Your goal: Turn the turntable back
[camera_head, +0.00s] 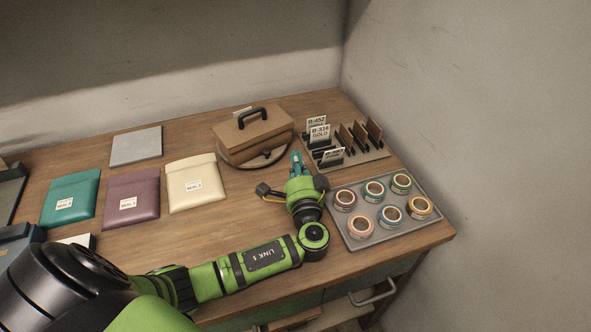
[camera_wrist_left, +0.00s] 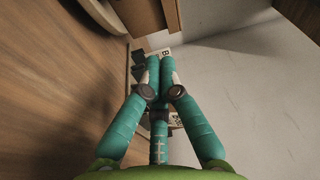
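The turntable (camera_head: 231,160) is a round brown disc near the back of the wooden table. A brown box (camera_head: 243,134) with a black arched handle stands on it and hides most of its surface. A small dark piece (camera_head: 267,153) shows at the front of the box, near the disc's rim. My left gripper (camera_head: 296,158) is just right of the turntable, apart from it as seen from the head. Its teal fingers are drawn together with nothing visible between them, also in the left wrist view (camera_wrist_left: 160,62). My right gripper is out of view.
A rack (camera_head: 362,156) of labelled cards and upright dividers stands close right of the gripper. A grey tray (camera_head: 348,237) holding several tape rolls lies at the front right. Cream (camera_head: 196,184), purple (camera_head: 131,198) and teal (camera_head: 70,200) pouches lie left, beside a grey slab (camera_head: 136,147).

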